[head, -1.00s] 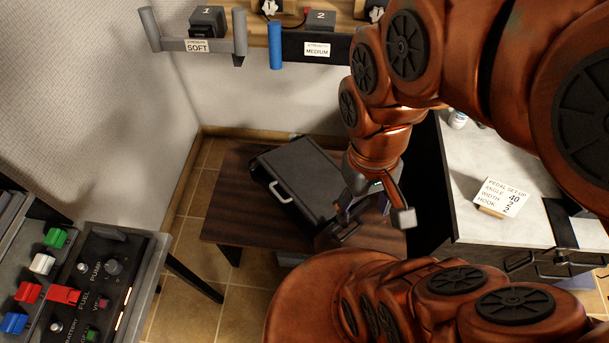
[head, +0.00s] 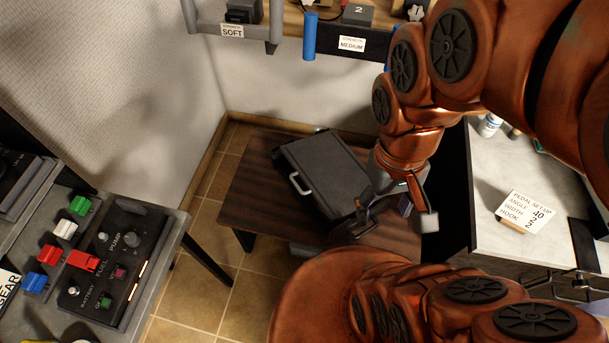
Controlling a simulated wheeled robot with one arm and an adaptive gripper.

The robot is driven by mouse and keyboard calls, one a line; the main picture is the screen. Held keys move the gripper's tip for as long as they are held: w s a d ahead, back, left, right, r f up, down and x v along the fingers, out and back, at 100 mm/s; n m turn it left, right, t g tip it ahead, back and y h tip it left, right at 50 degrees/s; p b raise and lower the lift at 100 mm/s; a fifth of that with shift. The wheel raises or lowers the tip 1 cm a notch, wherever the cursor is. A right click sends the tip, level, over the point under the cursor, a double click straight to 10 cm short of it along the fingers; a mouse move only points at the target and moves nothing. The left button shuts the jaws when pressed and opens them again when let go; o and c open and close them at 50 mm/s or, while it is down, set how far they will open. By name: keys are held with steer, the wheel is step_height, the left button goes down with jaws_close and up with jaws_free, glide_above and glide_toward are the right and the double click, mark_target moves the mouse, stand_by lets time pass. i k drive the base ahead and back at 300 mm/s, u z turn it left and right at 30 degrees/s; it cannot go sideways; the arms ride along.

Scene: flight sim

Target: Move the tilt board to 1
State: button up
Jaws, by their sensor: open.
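A dark flat board with a silver handle (head: 325,170), which appears to be the tilt board, rests on a low brown wooden table (head: 262,180). Its handle is on its left side. No position number is readable on it. My gripper (head: 396,210) is open and empty, at the board's lower right. One dark finger is close to the board's lower right corner; I cannot tell if they touch. The other finger, with a pale tip, is to the right. My arm hides part of the table's right side.
A switch panel (head: 118,262) with coloured switches stands at the left. A grey-topped cabinet (head: 490,185) at the right bears a "Pedal setup" note (head: 527,212). A shelf with spring labels (head: 275,48) is at the back.

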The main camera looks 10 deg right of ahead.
mark_target(334, 175)
steer(key=u, duration=0.35)
steer(key=k, duration=0.4)
steer(key=u, duration=1.75)
